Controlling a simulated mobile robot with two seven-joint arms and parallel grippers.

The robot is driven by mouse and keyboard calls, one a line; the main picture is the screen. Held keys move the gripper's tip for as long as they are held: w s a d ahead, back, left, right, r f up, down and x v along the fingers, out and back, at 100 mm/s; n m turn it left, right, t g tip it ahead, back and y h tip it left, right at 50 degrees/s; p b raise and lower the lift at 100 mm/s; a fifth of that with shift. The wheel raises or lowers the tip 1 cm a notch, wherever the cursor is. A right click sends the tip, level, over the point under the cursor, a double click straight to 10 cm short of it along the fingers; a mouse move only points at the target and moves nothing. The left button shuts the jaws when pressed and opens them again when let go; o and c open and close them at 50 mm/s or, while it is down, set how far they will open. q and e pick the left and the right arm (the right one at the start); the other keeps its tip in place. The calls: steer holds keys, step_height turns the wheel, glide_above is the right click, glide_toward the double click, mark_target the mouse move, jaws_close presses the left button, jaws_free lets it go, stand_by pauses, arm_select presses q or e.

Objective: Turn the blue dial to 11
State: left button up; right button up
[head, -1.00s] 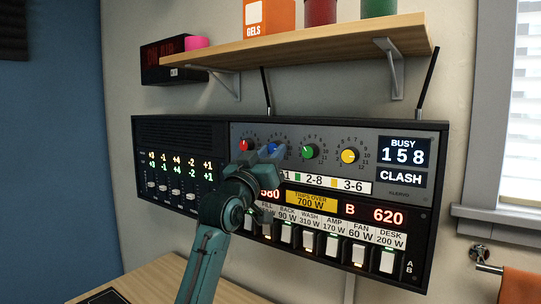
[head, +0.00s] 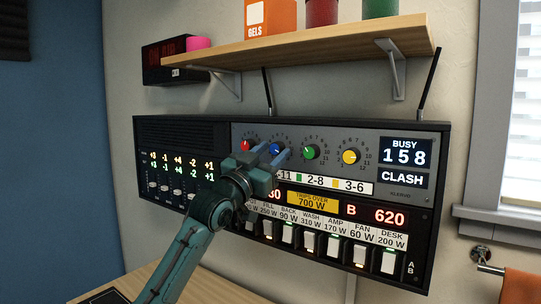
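The blue dial (head: 276,146) is on the grey upper panel of the black wall unit, between the red dial (head: 247,144) and the green dial (head: 310,152). My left gripper (head: 275,152) is just in front of and below the blue dial. Its two fingers are apart, one on either side of the dial in the picture; I cannot tell whether they touch it. The gripper hides part of the dial's scale, so its pointer reading is unclear. My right gripper is out of view.
A yellow dial (head: 350,157) is farther right. A label strip under the dials shows 2-8 and 3-6. Several switches (head: 310,241) line the bottom. A wooden shelf (head: 310,48) overhangs the unit.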

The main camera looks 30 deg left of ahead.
arm_select(q)
steer(key=shift+o, duration=0.4)
steer(key=shift+s+f, duration=0.1)
steer(key=shift+s+f, duration=0.2)
steer(key=shift+s, duration=0.05)
steer(key=b+v, duration=0.4)
steer(key=v, duration=0.8)
steer(key=shift+s, duration=0.25)
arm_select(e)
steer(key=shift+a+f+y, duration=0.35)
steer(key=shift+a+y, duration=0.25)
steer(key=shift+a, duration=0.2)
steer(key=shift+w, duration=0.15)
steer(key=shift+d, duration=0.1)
